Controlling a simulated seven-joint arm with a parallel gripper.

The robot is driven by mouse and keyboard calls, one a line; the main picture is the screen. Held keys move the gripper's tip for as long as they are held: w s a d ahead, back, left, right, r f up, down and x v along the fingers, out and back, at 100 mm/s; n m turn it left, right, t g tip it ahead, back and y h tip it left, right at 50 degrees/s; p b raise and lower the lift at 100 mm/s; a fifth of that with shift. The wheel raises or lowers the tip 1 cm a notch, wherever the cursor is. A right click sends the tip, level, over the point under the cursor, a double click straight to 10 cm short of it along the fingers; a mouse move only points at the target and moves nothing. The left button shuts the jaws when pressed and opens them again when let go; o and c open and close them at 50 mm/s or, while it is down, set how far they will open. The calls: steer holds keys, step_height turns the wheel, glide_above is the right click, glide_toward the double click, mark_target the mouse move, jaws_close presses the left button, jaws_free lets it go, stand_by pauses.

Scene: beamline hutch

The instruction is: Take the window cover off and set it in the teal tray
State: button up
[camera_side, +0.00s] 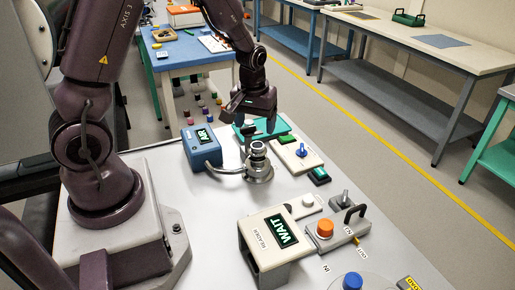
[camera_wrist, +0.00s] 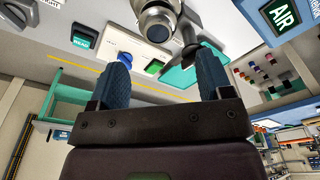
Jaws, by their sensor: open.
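A silver cylindrical fitting (camera_side: 257,160) stands upright on a round base on the bench, with a pipe running left. It also shows at the top of the wrist view (camera_wrist: 157,18). A small dark piece with a stem (camera_wrist: 189,40) shows beside it there; I cannot tell which part is the window cover. The teal tray (camera_side: 283,126) lies behind the fitting and is partly hidden by my gripper (camera_side: 260,124). My gripper is open and empty, above the tray and behind the fitting. In the wrist view the blue fingers stand apart, with part of the tray (camera_wrist: 178,79) beyond them.
A blue box reading AIR (camera_side: 202,146) stands left of the fitting. A panel with a blue knob (camera_side: 301,150) and green button is on the right. A reader box reading WAIT (camera_side: 272,240) and an orange-knobbed block (camera_side: 325,229) stand in front.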

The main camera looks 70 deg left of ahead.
mark_target(257, 145)
steer(key=shift+w+a+f, duration=0.1)
steer(key=shift+w+f, duration=0.1)
steer(key=shift+f, duration=1.55)
steer(key=shift+w+a+f, duration=0.1)
steer(key=shift+w+f, duration=0.05)
steer(key=shift+f, duration=1.55)
steer(key=c, duration=0.8)
